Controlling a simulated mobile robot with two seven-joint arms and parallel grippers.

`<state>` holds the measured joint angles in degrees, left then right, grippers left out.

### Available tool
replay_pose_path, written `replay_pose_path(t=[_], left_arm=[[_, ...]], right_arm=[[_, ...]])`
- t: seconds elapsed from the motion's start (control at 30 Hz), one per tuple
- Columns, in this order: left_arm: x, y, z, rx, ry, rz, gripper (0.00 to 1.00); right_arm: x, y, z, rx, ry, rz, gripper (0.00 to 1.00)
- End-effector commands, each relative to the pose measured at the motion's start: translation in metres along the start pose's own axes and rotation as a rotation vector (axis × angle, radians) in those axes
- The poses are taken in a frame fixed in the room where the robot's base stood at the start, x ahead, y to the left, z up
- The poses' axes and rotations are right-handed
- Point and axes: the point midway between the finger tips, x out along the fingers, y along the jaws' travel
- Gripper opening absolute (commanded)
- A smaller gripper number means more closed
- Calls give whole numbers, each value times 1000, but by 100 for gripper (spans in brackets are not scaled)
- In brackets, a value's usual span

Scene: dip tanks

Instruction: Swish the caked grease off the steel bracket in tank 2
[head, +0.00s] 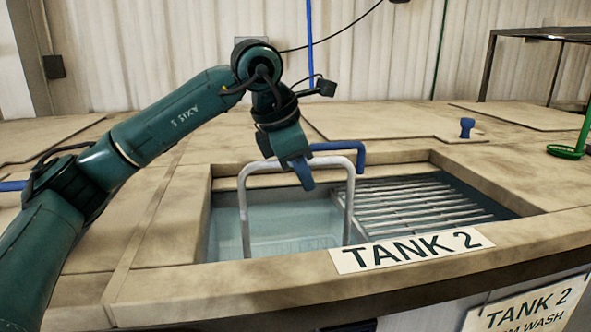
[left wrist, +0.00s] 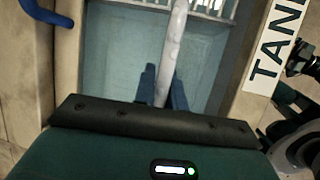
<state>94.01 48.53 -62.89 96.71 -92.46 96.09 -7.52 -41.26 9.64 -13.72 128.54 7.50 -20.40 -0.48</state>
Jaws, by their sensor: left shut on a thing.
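Tank 2 (head: 228,266) is a sunken basin with pale blue-green water (head: 280,222). A grey inverted-U handle (head: 243,205) stands upright over it, its legs running down into the tank. My left gripper (head: 303,175) is shut on the top bar of this handle. In the left wrist view the bar (left wrist: 172,50) passes between the blue fingers (left wrist: 164,88). What hangs below the handle is not clear through the water. I cannot make out the steel bracket or any grease on it. My right gripper is not in view.
A slatted metal rack (head: 415,205) covers the tank's right part. A blue spout (head: 350,148) reaches over the back rim. A TANK 2 sign (head: 410,250) lies on the front rim.

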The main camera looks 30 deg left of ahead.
Motion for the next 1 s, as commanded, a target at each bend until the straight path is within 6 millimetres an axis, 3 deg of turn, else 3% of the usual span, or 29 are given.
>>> replay_pose_path(t=[0.2,0.7,1.0], left_arm=[[2,1,9,-2,-4,3,0],[-11,1,-28,-3,-3,2,0],[-16,0,-33,0,-4,2,0]], right_arm=[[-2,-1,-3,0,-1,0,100],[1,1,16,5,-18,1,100],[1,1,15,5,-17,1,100]])
